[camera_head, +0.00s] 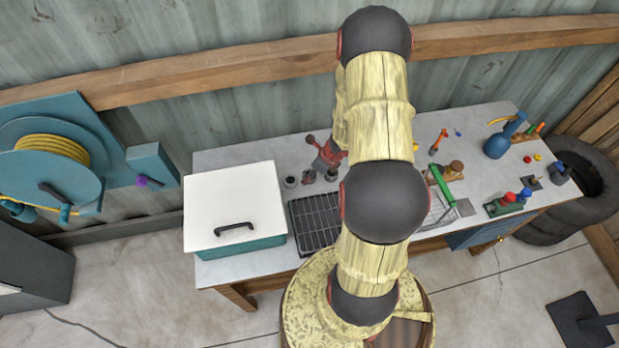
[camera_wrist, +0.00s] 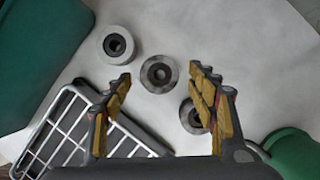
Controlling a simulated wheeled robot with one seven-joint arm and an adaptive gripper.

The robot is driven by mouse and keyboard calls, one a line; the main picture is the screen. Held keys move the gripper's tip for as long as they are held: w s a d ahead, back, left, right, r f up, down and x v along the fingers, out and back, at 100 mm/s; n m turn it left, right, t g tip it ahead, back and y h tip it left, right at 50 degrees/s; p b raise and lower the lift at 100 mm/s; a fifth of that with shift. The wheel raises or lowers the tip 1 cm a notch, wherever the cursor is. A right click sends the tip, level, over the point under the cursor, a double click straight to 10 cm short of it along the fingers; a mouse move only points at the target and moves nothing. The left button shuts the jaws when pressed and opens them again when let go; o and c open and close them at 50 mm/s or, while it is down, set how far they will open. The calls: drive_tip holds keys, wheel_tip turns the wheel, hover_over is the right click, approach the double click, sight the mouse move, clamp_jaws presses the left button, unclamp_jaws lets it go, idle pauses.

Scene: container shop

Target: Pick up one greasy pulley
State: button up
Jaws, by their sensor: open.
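Three round grey pulleys with dark centre holes lie on the pale worktop (camera_head: 235,160), in a slanted row in the wrist view. The first pulley (camera_wrist: 118,45) is at upper left, the middle pulley (camera_wrist: 159,74) is near the centre, and the third pulley (camera_wrist: 193,117) is at lower right, partly behind a finger. My gripper (camera_wrist: 160,75) is open, with the middle pulley framed between its fingertips and nothing held. I cannot tell its height above the pulley. In the head view small grey pulleys (camera_head: 290,181) show left of my arm.
A white-lidded green box (camera_head: 232,205) stands left of the pulleys. A dark wire rack (camera_head: 315,220) is in front of them and also shows in the wrist view (camera_wrist: 65,135). A green rounded thing (camera_wrist: 293,153) is at lower right. Tools and bottles (camera_head: 507,200) stand on the right.

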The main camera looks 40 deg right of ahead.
drive_tip(key=shift+x, duration=0.9)
drive_tip(key=shift+r, duration=0.1)
drive_tip(key=c, duration=1.1)
drive_tip(key=shift+w+r, duration=0.1)
drive_tip(key=shift+c, duration=0.5)
